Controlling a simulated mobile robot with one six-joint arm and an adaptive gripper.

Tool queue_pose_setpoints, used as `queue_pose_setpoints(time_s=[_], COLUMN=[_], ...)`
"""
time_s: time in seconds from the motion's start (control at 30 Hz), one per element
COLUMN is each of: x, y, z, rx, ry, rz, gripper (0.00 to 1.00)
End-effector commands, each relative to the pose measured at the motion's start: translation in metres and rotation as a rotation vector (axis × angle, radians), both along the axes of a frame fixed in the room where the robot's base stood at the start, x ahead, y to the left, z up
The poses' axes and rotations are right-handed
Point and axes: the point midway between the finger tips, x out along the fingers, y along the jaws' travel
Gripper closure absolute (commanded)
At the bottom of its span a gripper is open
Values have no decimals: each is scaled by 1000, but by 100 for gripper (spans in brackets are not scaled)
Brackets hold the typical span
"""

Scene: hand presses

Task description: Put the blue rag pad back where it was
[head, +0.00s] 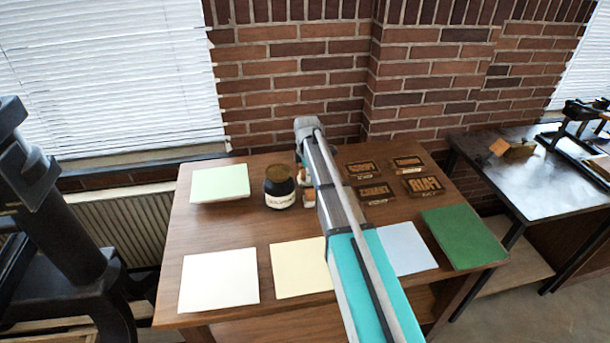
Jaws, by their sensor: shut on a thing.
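My arm reaches forward over the wooden table, and its grey wrist end is above the back edge. Only a narrow edge of my gripper (299,152) shows at the left of the arm. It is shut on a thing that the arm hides. I cannot make out a blue rag pad in this view. A pale blue flat sheet (408,248) lies at the front of the table, partly behind my arm. Small white and brown pieces (309,198) stand beside the arm, right of a dark jar; I cannot tell what they are.
The table (225,228) also holds a dark labelled jar (279,187), pale green (220,183), white (219,279) and cream (299,268) sheets, a green pad (464,237) and several letter blocks (422,184). Black presses stand at left (60,230) and right (583,125).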

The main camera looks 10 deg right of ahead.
Motion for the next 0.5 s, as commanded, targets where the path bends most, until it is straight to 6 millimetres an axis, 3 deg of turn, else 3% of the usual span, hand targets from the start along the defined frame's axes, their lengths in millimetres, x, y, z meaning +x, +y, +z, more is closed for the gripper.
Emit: queue_pose_setpoints(time_s=[0.1,0.13,0.3,0.5], x=[0,0,0,0], y=[0,0,0,-1], z=[-4,-3,-3,-3], rx=[0,0,0,0], ry=[0,0,0,0], rz=[0,0,-1,-1], gripper=[94,54,22,21])
